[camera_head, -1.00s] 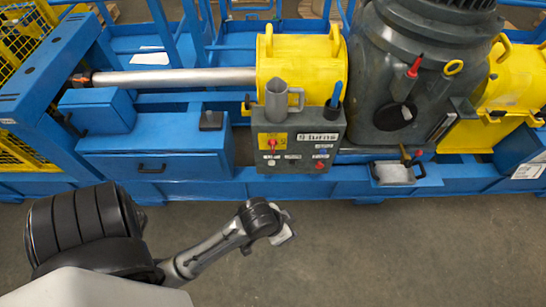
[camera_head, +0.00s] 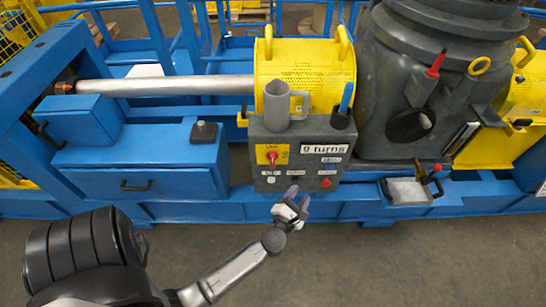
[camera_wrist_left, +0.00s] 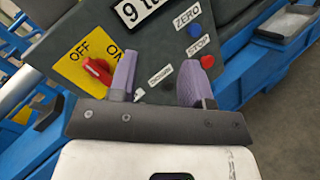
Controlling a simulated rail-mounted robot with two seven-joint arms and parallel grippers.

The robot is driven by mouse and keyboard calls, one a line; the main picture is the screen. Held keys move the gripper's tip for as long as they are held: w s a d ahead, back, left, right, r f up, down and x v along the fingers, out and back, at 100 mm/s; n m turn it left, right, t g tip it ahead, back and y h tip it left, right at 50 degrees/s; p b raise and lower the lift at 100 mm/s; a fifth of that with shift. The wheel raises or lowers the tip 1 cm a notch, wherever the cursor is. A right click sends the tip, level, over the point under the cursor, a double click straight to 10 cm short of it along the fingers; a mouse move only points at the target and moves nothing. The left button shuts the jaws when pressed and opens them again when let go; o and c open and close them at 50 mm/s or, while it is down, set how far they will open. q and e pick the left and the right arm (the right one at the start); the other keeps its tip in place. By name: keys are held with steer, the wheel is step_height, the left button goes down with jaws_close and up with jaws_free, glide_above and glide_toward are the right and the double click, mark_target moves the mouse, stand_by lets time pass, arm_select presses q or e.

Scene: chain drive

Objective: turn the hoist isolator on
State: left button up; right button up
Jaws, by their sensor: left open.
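The hoist isolator is a red rotary knob (camera_head: 271,157) on a yellow plate (camera_wrist_left: 73,64) at the left of the dark grey control panel (camera_head: 290,158). In the left wrist view the knob (camera_wrist_left: 97,70) sits by the words OFF and ON; I cannot tell for sure which it points to. My left gripper (camera_head: 297,197) is open and empty, just in front of the panel's lower edge. In the left wrist view its purple fingers (camera_wrist_left: 158,78) are apart, with the knob just left of the left finger, not between them. My right gripper is not in view.
A blue ZERO button (camera_wrist_left: 195,31) and a red STOP button (camera_wrist_left: 207,61) are on the panel's right, STOP close to the right finger. A grey mug (camera_head: 284,105) and a holder with a blue-handled tool (camera_head: 345,103) stand on top. Clear floor lies in front.

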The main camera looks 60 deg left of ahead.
mark_target(273, 162)
arm_select(q)
steer(key=s+a+f+n+g+y, duration=0.1)
steer(key=s+a+n+g+y, duration=0.5)
steer(key=n, duration=0.6)
steer(key=shift+n+g, duration=0.6)
steer(key=shift+n, duration=0.3)
steer(key=b+x, duration=0.1)
steer(key=x, duration=1.1)
steer(key=shift+w+a, duration=0.25)
steer(key=shift+a, duration=0.05)
steer(key=shift+w+a, duration=0.15)
steer(key=shift+a, duration=0.1)
steer(key=shift+c, duration=0.2)
jaws_close()
